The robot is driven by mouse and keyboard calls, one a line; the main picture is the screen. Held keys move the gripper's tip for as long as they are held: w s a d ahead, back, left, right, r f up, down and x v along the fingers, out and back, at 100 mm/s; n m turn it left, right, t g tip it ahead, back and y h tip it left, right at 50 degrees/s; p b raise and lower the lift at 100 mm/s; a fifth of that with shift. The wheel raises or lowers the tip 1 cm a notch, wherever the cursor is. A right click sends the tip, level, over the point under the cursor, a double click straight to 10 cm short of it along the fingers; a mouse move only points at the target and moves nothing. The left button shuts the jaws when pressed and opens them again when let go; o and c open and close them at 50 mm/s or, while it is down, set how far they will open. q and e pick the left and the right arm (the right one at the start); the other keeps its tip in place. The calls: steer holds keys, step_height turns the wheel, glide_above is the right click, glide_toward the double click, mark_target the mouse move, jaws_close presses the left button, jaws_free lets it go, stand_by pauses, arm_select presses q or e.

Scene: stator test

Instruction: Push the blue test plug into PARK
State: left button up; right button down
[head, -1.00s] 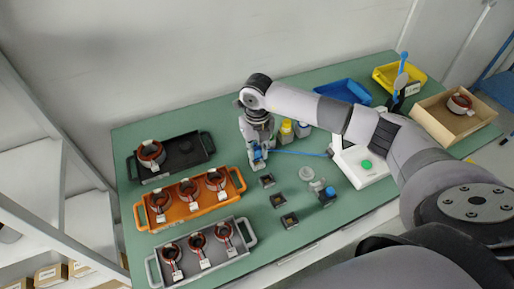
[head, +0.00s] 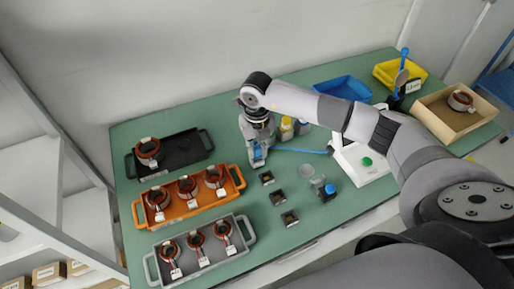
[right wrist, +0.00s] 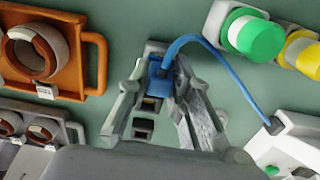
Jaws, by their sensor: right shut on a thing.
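The blue test plug (right wrist: 157,68) is between the fingers of my right gripper (right wrist: 152,82), which is shut on it. A blue cable (right wrist: 215,55) runs from the plug to the white tester (right wrist: 293,143). In the head view, my right gripper (head: 257,160) points down low over the green table, right of the orange tray. A dark grey piece (right wrist: 154,46) shows just behind the plug; I cannot tell whether the plug is seated in it. No PARK label is readable. My left gripper is not in view.
Several small dark square blocks (head: 278,198) stand in a row right of the trays. The orange tray (head: 241,179) and grey tray (head: 249,231) hold stators. Yellow and white bottles (head: 286,130) stand close behind the gripper. The white tester (head: 359,160) is to the right.

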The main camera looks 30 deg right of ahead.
steer(key=shift+f+b, duration=0.5)
steer(key=shift+f, duration=0.1)
stand_by(0.5)
steer(key=c, duration=1.4)
jaws_free()
steer(key=shift+o, duration=0.2)
steer(key=shift+r, duration=0.3)
step_height(320, 180, up, 12)
steer(key=shift+f, duration=0.25)
steer(key=shift+f, duration=0.1)
